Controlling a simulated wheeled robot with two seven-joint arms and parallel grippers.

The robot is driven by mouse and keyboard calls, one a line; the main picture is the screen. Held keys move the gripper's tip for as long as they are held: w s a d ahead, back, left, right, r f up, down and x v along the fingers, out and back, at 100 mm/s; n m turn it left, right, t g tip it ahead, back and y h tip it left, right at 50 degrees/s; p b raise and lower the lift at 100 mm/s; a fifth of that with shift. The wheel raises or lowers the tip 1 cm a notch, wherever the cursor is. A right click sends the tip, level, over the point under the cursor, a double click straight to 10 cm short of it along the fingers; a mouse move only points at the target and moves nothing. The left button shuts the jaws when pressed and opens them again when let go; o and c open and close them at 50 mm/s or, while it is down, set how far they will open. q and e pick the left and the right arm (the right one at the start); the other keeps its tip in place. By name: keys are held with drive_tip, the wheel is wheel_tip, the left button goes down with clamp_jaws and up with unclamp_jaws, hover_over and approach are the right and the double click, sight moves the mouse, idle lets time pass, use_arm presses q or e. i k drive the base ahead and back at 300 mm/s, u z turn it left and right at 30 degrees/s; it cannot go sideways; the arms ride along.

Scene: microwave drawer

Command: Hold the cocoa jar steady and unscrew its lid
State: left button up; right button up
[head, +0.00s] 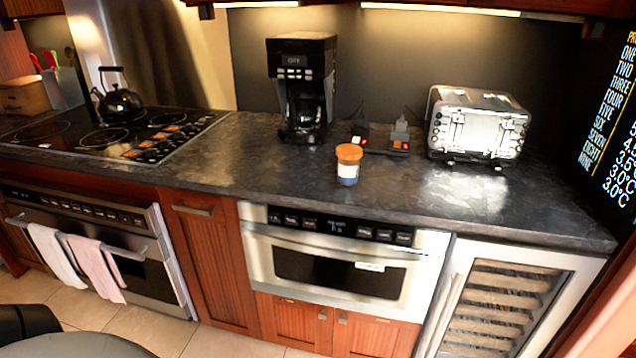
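The cocoa jar (347,172) stands upright on the dark countertop, near its front edge and above the microwave drawer. It has a pale body with a blue band low down. Its orange-brown lid (349,152) sits on top of the jar. Neither of my grippers shows in the head view, and nothing touches the jar.
A black coffee maker (301,90) stands behind the jar to the left. Small dark items with red parts (399,140) lie behind it, and a silver toaster (476,125) is to the right. The microwave drawer (338,268) is closed. The countertop (262,165) left of the jar is clear.

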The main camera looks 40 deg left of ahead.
sight(348, 174)
drive_tip(key=z, duration=0.05)
drive_tip(key=k, duration=0.1)
drive_tip(key=u, duration=1.4)
